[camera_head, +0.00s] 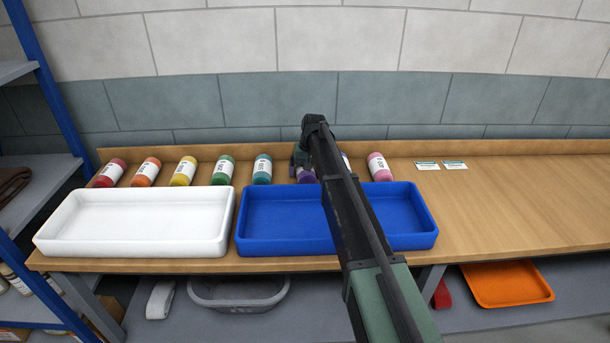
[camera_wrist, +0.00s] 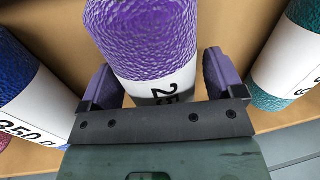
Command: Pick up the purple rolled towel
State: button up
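The purple rolled towel (camera_wrist: 150,40) with a white paper band fills the upper middle of the wrist view. In the head view, the purple towel (camera_head: 306,175) shows in the back row on the bench, partly covered by my arm. My gripper (camera_wrist: 163,85) has its two purple-padded fingers on either side of the towel, over its banded part. A narrow gap shows at the right finger; contact at the left finger is unclear. The gripper looks open around the towel. My gripper (camera_head: 303,158) is mostly hidden by the arm in the head view.
Close neighbours are a blue towel (camera_wrist: 30,75) and a teal towel (camera_wrist: 290,70). Red, orange, yellow, green and pink (camera_head: 377,168) towels share the row. A white tray (camera_head: 60,232) and a blue tray (camera_head: 270,245) stand in front.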

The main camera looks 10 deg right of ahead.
jog(key=c, duration=0.8)
jog(key=shift+c, duration=0.2)
jog(key=shift+r, duration=0.15)
notch_tip(320, 180, up, 20)
jog(key=p, duration=2)
